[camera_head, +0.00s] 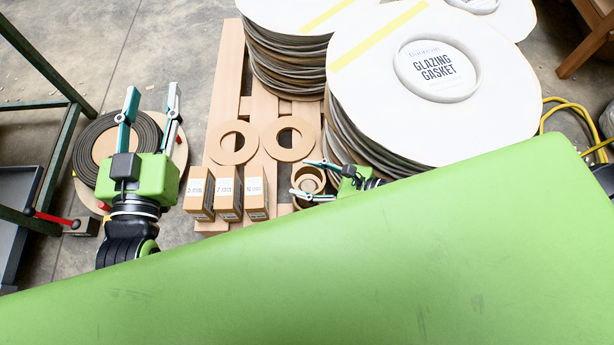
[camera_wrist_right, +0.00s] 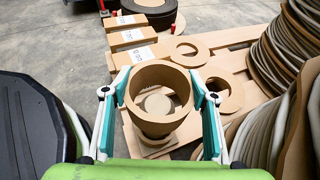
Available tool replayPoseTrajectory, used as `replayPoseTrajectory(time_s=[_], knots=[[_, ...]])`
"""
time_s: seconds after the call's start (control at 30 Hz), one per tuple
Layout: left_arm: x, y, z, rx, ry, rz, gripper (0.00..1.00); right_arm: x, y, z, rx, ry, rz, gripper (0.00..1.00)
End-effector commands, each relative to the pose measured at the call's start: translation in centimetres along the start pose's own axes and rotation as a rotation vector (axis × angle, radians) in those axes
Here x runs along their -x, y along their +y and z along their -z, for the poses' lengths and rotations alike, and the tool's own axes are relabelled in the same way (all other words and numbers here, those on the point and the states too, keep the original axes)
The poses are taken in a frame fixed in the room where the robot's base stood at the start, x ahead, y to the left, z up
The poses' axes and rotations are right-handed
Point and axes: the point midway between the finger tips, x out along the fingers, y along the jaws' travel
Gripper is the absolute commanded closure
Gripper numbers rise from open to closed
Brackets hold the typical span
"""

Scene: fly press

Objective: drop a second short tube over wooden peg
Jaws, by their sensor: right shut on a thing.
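A short brown cardboard tube (camera_wrist_right: 135,82) is upright between the fingers of my right gripper (camera_wrist_right: 160,84), which is shut on it. In the head view my right gripper (camera_head: 303,178) holds the tube beside the pallet's boxes. Through the tube's opening a round, pale wooden top (camera_wrist_right: 158,103) shows, likely the peg. Another tube-like brown part (camera_wrist_right: 155,130) shows below the held tube; whether the two touch, I cannot tell. My left gripper (camera_head: 151,92) is open and empty, above a dark coil at the left.
Three cartons (camera_head: 228,195) and two flat rings (camera_head: 233,143) lie on the wooden pallet (camera_head: 228,60). Large gasket reels (camera_head: 380,110) stand close on the right. The dark coil (camera_head: 92,140) lies on the floor at left, near a green frame (camera_head: 62,150). A green surface (camera_head: 330,270) fills the foreground.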

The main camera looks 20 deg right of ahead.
Motion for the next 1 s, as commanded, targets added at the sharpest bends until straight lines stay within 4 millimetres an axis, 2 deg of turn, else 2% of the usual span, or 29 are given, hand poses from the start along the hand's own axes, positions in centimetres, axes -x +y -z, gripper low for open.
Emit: replayPoseTrajectory(time_s=[1.0], knots=[[-0.1,0.1,1.3,0.001,0.061,-0.003,0.6,-0.1,0.0,0.2,0.0,0.0,0.0,0.65]])
